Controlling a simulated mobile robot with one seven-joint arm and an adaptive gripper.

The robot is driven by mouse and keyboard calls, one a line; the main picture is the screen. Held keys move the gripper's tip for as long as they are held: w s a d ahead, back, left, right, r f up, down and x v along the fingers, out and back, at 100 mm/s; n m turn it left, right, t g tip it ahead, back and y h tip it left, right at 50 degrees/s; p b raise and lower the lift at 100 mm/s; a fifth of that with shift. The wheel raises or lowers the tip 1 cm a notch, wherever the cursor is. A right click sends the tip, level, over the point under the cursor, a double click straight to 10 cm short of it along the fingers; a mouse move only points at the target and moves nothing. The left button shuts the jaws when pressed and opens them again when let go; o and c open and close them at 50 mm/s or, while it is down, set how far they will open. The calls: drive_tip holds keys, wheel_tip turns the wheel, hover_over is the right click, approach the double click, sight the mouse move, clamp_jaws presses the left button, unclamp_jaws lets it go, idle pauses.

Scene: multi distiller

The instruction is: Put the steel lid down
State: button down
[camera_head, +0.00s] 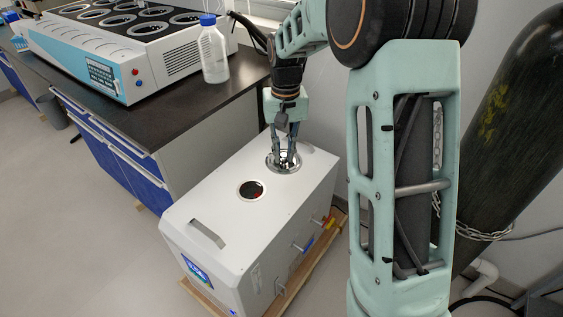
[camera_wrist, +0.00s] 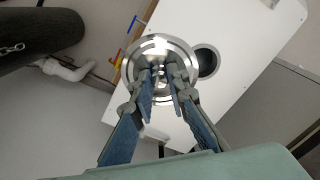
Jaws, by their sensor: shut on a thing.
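The steel lid (camera_head: 284,166) is a shiny round disc at the far end of the white box's top, in the head view. My gripper (camera_head: 286,150) points down over it, shut on its middle. In the wrist view, my gripper (camera_wrist: 161,92) has its fingers on the centre of the lid (camera_wrist: 150,48), with the bright rim showing around them. The lid looks level and close to the box top; I cannot tell whether it touches it. The white box (camera_head: 215,215) has an open round hole (camera_head: 252,190) beside the lid, which also shows in the wrist view (camera_wrist: 207,62).
A dark-topped bench (camera_head: 150,125) stands behind left, with a multi-well distiller (camera_head: 150,65) and a clear blue-capped bottle (camera_head: 212,52). Valves with blue and red handles (camera_head: 307,246) stick out of the box's right side. A dark gas cylinder (camera_head: 510,140) stands chained at the right.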

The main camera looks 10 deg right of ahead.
drive_tip(key=w+a+f, duration=0.4)
drive_tip(key=w+f, duration=0.1)
drive_tip(key=w, duration=0.1)
drive_tip(key=w+d+f+b, duration=0.1)
drive_tip(key=w+d+f, duration=0.3)
drive_tip(key=d, duration=0.1)
drive_tip(key=w+d+f+b, duration=0.2)
drive_tip(key=w+d+f, duration=0.2)
drive_tip(key=f, duration=0.1)
drive_tip(key=shift+w+d+f, duration=0.1)
drive_tip(key=shift+w+d, duration=0.2)
drive_tip(key=shift+d, duration=0.05)
drive_tip(key=shift+w+d+f, duration=0.2)
drive_tip(key=shift+d+f, duration=0.1)
drive_tip(key=shift+f, duration=0.15)
drive_tip(key=shift+f+b, duration=0.8)
drive_tip(key=shift+f, duration=0.75)
drive_tip(key=shift+f, duration=0.2)
drive_tip(key=c, duration=1.9)
unclamp_jaws()
drive_tip(key=shift+r, duration=0.15)
